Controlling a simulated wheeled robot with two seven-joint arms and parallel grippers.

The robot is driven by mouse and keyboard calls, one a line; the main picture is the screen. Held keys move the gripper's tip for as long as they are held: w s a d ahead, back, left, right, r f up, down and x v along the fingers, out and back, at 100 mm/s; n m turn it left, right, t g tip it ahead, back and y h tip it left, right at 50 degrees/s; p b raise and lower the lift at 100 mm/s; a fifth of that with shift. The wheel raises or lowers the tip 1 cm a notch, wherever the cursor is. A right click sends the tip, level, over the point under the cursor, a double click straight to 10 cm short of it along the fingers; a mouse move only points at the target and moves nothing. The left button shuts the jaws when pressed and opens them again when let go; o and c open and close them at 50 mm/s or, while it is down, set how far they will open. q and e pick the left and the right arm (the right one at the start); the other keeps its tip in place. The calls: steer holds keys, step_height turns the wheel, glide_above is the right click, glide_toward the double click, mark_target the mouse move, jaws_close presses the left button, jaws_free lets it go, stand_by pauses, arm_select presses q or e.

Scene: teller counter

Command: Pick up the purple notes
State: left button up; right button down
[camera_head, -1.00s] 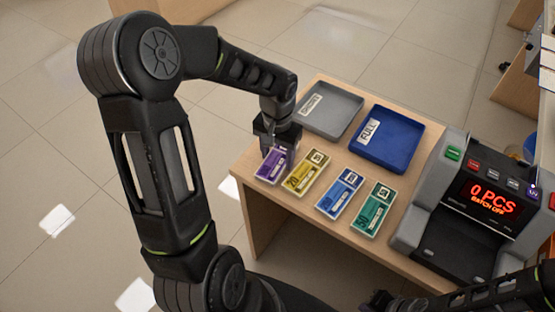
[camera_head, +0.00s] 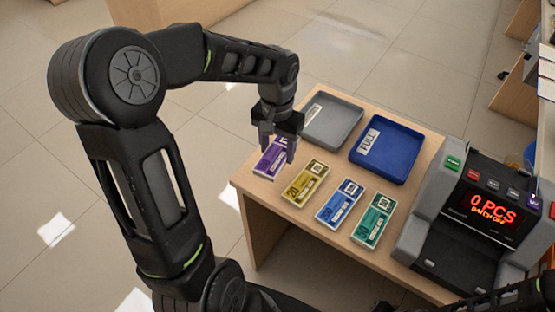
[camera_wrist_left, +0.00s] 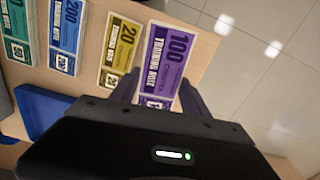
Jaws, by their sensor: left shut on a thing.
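The purple notes (camera_head: 271,158) are a flat bundle with a white band, marked 100 in the left wrist view (camera_wrist_left: 166,58). My left gripper (camera_head: 277,150) is shut on them, with one finger on each long side. The head view shows them at the left edge of the table, seemingly a little above its top. The gripper covers part of their far end. My right gripper cannot be made out in the head view; only a dark part of my right arm shows at the bottom right.
Yellow (camera_head: 306,183), blue (camera_head: 339,204) and green (camera_head: 373,221) note bundles lie in a row on the wooden table (camera_head: 290,220). A grey tray (camera_head: 345,137) and a blue tray (camera_head: 407,166) marked FULL stand behind. A counting machine (camera_head: 480,220) reading 0 PCS is at the right.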

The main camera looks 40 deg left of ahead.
mark_target(278, 152)
arm_select(q)
steer(key=shift+r, duration=1.55)
steer(key=shift+w+d, duration=0.1)
steer(key=w+d+f+m, duration=0.1)
steer(key=w+d+f, duration=0.2)
steer(key=w+d, duration=0.6)
steer(key=d, duration=0.3)
steer(key=shift+w+d, duration=0.15)
steer(key=shift+w, duration=0.15)
steer(key=shift+r, duration=0.1)
